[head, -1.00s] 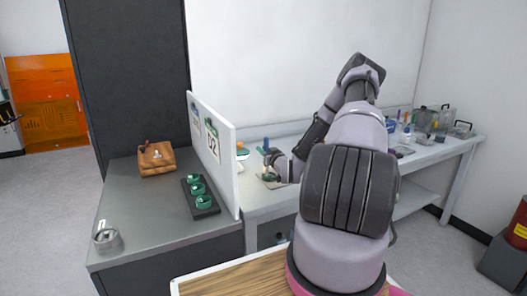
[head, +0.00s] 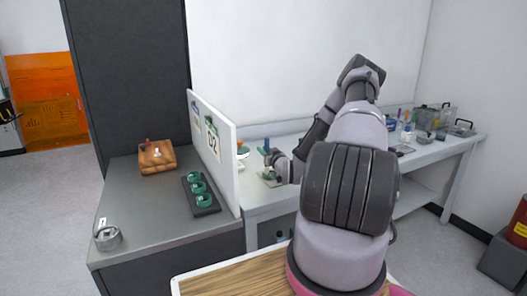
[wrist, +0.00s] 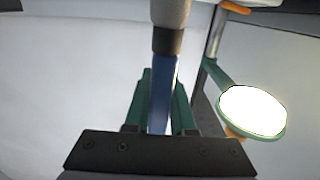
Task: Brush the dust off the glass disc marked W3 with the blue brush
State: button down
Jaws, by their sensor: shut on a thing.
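My gripper (wrist: 160,82) is shut on the blue brush (wrist: 162,95); its green fingers are on either side of the blue handle. A grey and dark part of the brush shows at the top of the wrist view. A pale glass disc (wrist: 253,110) in a green ring stands to the right of the brush, apart from it. No marking can be read on it, so I cannot tell whether it is W3. In the head view my gripper (head: 270,163) is small and partly hidden over the white bench, with the blue handle (head: 266,144) upright there.
A dark tray (head: 216,208) with three green rings, a wooden block (head: 156,158) and a metal pot (head: 108,238) stand on the grey counter. A white upright panel (head: 227,160) separates it from the white bench (head: 266,210). Containers crowd the bench's right end.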

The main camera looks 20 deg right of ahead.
jog(key=shift+d, duration=0.15)
jog(key=shift+s+d, duration=0.2)
jog(key=shift+s+d, duration=0.25)
jog(key=shift+s+d, duration=0.4)
jog(key=shift+d, duration=0.15)
dwell(0.4)
jog(key=shift+r, duration=0.45)
jog(key=shift+w+a, duration=0.1)
